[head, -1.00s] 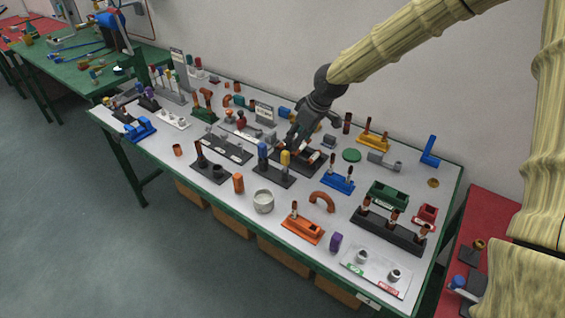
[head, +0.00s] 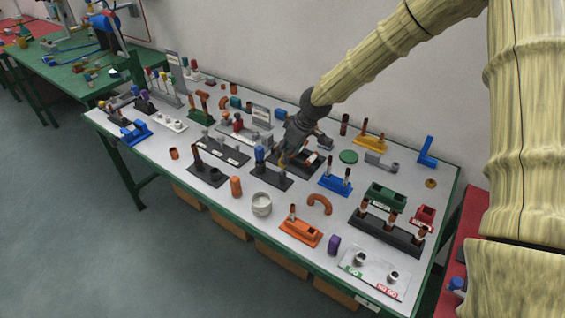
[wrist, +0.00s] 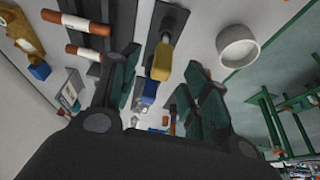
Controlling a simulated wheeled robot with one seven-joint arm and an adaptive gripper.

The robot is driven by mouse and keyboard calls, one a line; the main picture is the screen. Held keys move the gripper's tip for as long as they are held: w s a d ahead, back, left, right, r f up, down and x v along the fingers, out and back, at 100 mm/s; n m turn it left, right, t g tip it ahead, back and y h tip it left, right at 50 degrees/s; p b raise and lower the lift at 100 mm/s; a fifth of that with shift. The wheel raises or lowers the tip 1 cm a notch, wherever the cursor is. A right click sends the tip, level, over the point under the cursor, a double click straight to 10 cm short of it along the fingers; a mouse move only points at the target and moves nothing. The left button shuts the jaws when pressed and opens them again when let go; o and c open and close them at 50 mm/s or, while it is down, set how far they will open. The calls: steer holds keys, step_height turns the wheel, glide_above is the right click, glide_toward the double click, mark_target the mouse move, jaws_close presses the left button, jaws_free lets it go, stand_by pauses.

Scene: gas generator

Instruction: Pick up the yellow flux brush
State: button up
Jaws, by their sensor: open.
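The yellow flux brush (wrist: 162,62) shows in the wrist view between my two fingers, with a grey shaft beyond its yellow part. It stands in a dark holder (head: 270,179) beside a blue-handled one (head: 260,155). In the head view the yellow brush (head: 282,160) is partly hidden by my gripper (head: 287,152). My gripper (wrist: 163,85) is open, its green-padded fingers on either side of the brush in the picture. I see no contact, and the exact gap to the brush is hard to judge.
A black tray with copper-coloured rods (head: 311,161) lies just right of my gripper. A white cup (head: 262,204) stands in front of the brush holder and also shows in the wrist view (wrist: 238,47). Other holders crowd the table around it.

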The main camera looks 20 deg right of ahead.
mark_target(282, 169)
steer(key=shift+p+x, duration=1)
steer(key=shift+x, duration=1.4)
steer(key=shift+a, duration=0.15)
steer(key=c, duration=1)
